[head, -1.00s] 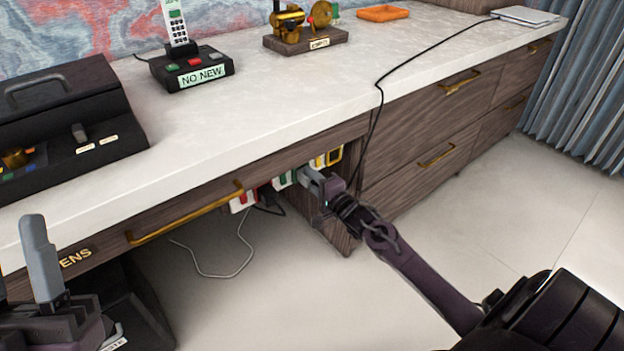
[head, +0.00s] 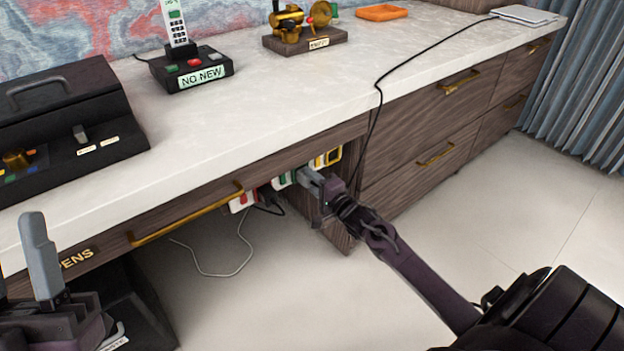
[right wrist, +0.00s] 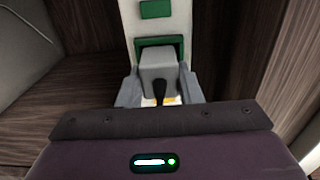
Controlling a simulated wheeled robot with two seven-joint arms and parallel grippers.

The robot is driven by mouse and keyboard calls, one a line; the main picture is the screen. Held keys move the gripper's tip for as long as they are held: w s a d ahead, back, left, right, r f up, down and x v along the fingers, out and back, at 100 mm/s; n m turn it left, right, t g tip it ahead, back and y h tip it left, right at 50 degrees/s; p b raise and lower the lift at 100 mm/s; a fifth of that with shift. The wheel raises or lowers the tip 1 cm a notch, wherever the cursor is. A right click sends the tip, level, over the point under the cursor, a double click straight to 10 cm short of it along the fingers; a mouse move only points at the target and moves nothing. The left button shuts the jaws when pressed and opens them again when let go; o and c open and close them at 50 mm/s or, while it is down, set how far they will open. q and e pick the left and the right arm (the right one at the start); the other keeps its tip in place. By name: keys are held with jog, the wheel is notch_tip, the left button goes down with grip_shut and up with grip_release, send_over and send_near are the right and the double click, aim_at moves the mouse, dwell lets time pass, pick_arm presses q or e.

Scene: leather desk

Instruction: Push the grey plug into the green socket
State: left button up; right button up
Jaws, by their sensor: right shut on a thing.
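The grey plug (right wrist: 158,68) is between the two fingers of my right gripper (right wrist: 160,92), which is shut on it. In the right wrist view the plug's far end is at the green socket (right wrist: 157,41), with the green rim showing above and beside it. The plug hides the socket opening, so how deep it sits cannot be told. In the head view my right gripper (head: 307,177) reaches under the desk top to the socket strip (head: 283,180), and the plug is mostly hidden there. My left gripper (head: 22,270) is at the lower left, empty, its fingers apart.
Red sockets (head: 243,201) sit left on the strip and a yellow socket (head: 333,156) right. The desk top (head: 260,110) overhangs the strip, with a brass drawer handle (head: 190,217) nearby. A dark cable hangs beside the red sockets. The floor below is open.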

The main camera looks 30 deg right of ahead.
jog(key=shift+w, duration=0.5)
dwell(0.4)
jog(key=o, duration=1.2)
jog(key=shift+c, duration=0.2)
jog(key=s+p, duration=0.2)
jog(key=s, duration=0.5)
jog(key=shift+s+d, duration=0.25)
jog(key=shift+s, duration=0.15)
